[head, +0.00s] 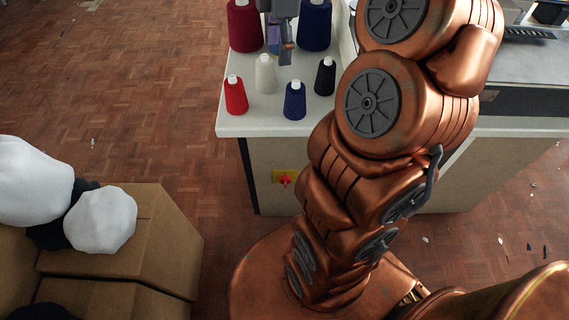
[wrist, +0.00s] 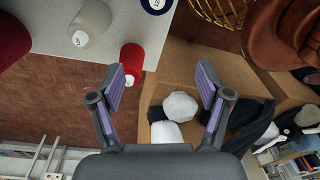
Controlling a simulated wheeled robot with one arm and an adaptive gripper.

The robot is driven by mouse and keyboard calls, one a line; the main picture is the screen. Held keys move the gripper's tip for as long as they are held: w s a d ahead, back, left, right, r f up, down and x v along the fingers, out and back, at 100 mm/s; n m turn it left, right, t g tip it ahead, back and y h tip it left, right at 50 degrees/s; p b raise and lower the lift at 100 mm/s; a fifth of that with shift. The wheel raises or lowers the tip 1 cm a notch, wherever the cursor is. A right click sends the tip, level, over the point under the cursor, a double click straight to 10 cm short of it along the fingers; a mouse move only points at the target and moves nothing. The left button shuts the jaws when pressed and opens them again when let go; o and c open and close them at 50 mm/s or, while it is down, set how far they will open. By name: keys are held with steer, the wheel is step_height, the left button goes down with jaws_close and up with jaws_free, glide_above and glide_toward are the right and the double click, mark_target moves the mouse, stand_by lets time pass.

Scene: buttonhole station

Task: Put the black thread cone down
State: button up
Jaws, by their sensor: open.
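The black thread cone (head: 325,77) stands upright on the pale worktop (head: 262,127) in the head view, at the right of the small cones and close to my arm. My gripper (head: 286,50) is above the worktop, to the left of the black cone and apart from it. In the wrist view my gripper (wrist: 161,80) has its fingers spread with nothing between them. The black cone is not seen in the wrist view.
Red (head: 236,95), grey (head: 265,74) and blue (head: 294,100) small cones stand near the worktop's front edge. Large dark red (head: 244,28) and navy (head: 314,28) cones stand behind. Cardboard boxes (head: 150,235) with white and black bundles are at lower left.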

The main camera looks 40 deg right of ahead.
steer(key=s+a+f+m+g, duration=0.1)
steer(key=s+a+f+m, duration=0.1)
steer(key=s+a+m, duration=0.35)
steer(key=s+a+f+m, duration=0.3)
steer(key=s+a, duration=0.6)
steer(key=s+a+f+m, duration=0.1)
steer(key=s+f+m, duration=0.1)
steer(key=s, duration=0.2)
steer(key=s+a+f+m+g+h, duration=0.1)
steer(key=s+f+m, duration=0.1)
steer(key=s, duration=0.3)
steer(key=shift+a+f+m, duration=0.15)
steer(key=shift+f+m, duration=0.25)
steer(key=shift+m, duration=0.35)
steer(key=shift+s, duration=0.1)
step_height(320, 180, up, 11)
steer(key=p, duration=1)
steer(key=shift+w+r+p, duration=0.15)
steer(key=shift+w+p, duration=0.05)
steer(key=shift+p, duration=0.2)
